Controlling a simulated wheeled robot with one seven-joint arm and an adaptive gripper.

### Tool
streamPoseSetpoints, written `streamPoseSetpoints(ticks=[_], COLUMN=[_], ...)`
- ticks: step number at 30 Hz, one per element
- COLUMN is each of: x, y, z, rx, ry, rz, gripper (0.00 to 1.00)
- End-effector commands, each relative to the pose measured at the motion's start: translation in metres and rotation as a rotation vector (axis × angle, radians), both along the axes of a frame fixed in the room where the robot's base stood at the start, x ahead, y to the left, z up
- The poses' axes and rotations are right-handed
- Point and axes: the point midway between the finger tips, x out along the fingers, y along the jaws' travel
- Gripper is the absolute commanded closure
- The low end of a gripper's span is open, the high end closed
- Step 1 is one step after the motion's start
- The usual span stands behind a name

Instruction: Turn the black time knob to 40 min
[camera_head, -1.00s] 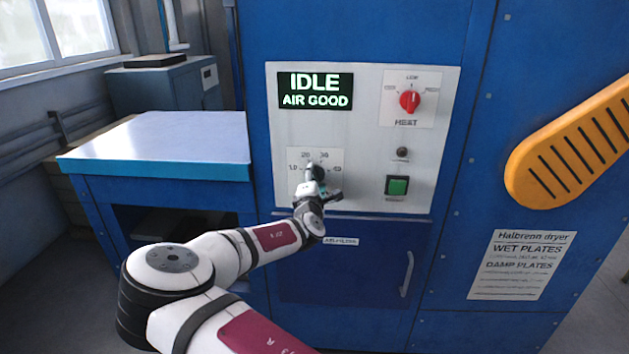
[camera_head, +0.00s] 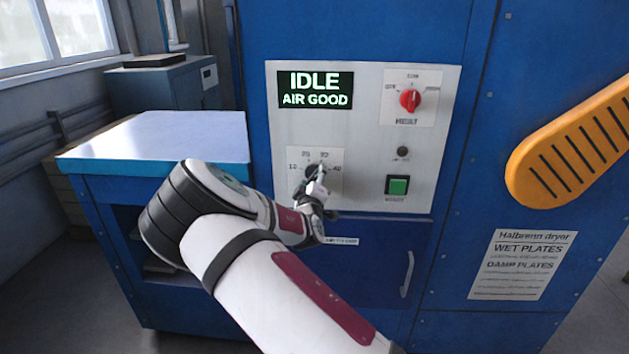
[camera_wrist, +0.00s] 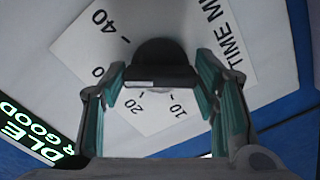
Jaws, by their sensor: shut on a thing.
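The black time knob (camera_head: 311,170) sits on a white dial plate with marks 10, 20, 30 and 40, at the lower left of the grey control panel. My gripper (camera_head: 319,184) is at the knob and covers part of it in the head view. In the wrist view the knob (camera_wrist: 160,62) lies between the two green-padded fingers of my gripper (camera_wrist: 162,78), which is shut on it. The 40 mark (camera_wrist: 105,22) shows at the upper left there, and 10 and 20 show below the knob. I cannot tell which mark the knob points to.
The display (camera_head: 315,90) reads IDLE, AIR GOOD. A red heat knob (camera_head: 410,99) is at the upper right of the panel, with a green button (camera_head: 398,186) below it. A door handle (camera_head: 407,273) sticks out lower down. A bare worktop (camera_head: 165,135) stands at the left.

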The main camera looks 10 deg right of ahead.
Motion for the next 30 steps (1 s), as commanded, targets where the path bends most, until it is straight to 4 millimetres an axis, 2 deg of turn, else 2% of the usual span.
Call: streamPoseSetpoints(ticks=[18, 30], x=[0.0006, 0.0005], y=[0.0001, 0.0009], z=[-0.0018, -0.0021], rx=[0.510, 0.662], ry=[-0.164, -0.213], rz=[-0.002, -0.001], gripper=[0.73, 0.73])
